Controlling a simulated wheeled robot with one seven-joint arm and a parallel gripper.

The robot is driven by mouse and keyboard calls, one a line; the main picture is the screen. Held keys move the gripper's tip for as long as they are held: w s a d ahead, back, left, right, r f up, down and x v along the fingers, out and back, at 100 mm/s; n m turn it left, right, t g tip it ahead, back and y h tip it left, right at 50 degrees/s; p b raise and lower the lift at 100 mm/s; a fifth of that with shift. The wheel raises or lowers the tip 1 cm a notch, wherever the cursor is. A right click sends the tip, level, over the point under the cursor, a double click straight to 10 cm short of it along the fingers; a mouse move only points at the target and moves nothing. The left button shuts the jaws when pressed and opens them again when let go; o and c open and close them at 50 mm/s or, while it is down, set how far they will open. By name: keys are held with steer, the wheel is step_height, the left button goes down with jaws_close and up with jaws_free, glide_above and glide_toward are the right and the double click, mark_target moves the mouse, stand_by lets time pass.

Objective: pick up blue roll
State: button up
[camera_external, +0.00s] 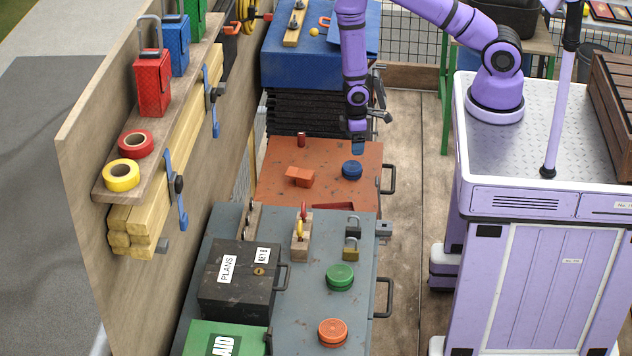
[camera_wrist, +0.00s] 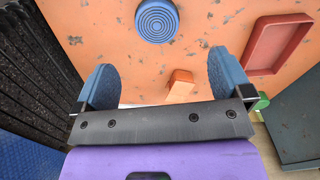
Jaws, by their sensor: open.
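The blue roll (camera_external: 352,170) is a short round blue piece lying flat on the orange worn tabletop (camera_external: 275,200), near its right side. In the wrist view it shows as a ridged blue disc (camera_wrist: 157,20) at the top centre, beyond my fingertips. My gripper (camera_external: 358,150) hangs pointing down just above the blue roll in the external view. In the wrist view my gripper (camera_wrist: 163,68) has its two blue fingers wide apart, with nothing between them.
An orange block (camera_external: 300,176) and a small dark red cylinder (camera_external: 301,139) stand left of the roll. The wrist view shows a red tray-like piece (camera_wrist: 278,42) at right. Green (camera_external: 340,277) and orange (camera_external: 333,332) round pieces lie on the grey top (camera_external: 385,215) in front.

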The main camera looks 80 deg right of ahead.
glide_above(352, 165)
steer(key=s, duration=0.1)
steer(key=f, duration=0.5)
steer(key=shift+a+f, duration=0.3)
steer(key=shift+f, duration=0.05)
steer(key=shift+w+d+f, duration=0.1)
steer(key=shift+w+f, duration=0.05)
steer(key=shift+f, duration=0.85)
steer(key=shift+w+d+f, duration=0.1)
steer(key=shift+w+f, duration=0.05)
steer(key=shift+f, duration=0.85)
steer(key=shift+w+f, duration=0.15)
steer(key=shift+f, duration=0.85)
steer(key=c, duration=1)
steer(key=shift+c, duration=0.2)
steer(key=shift+r, duration=0.2)
